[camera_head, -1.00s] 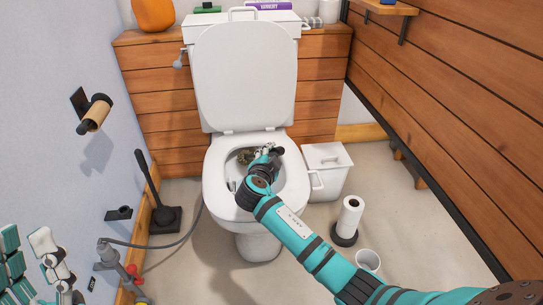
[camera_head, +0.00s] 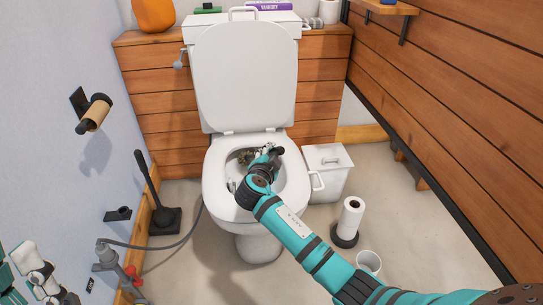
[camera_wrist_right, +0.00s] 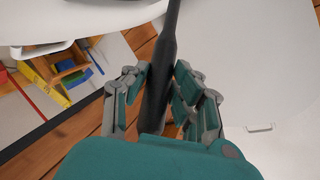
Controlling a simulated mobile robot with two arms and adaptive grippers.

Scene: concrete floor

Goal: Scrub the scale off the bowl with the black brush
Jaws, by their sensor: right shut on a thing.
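The white toilet bowl (camera_head: 216,182) stands open in the middle of the head view, lid up. A brownish scale patch (camera_head: 246,156) shows inside it at the back left. My right gripper (camera_head: 271,155) is over the bowl opening, its arm hiding part of the inside. In the right wrist view it is shut around the dark handle of the black brush (camera_wrist_right: 159,75). The brush head is hidden, so I cannot tell whether it touches the scale. My left gripper (camera_head: 38,270) is partly in view at the lower left edge, apart from the bowl; its opening is unclear.
A white bin (camera_head: 329,172), a paper roll stand (camera_head: 349,219) and a white cup (camera_head: 369,261) are on the right. A wooden wall (camera_head: 450,110) bounds the right side.

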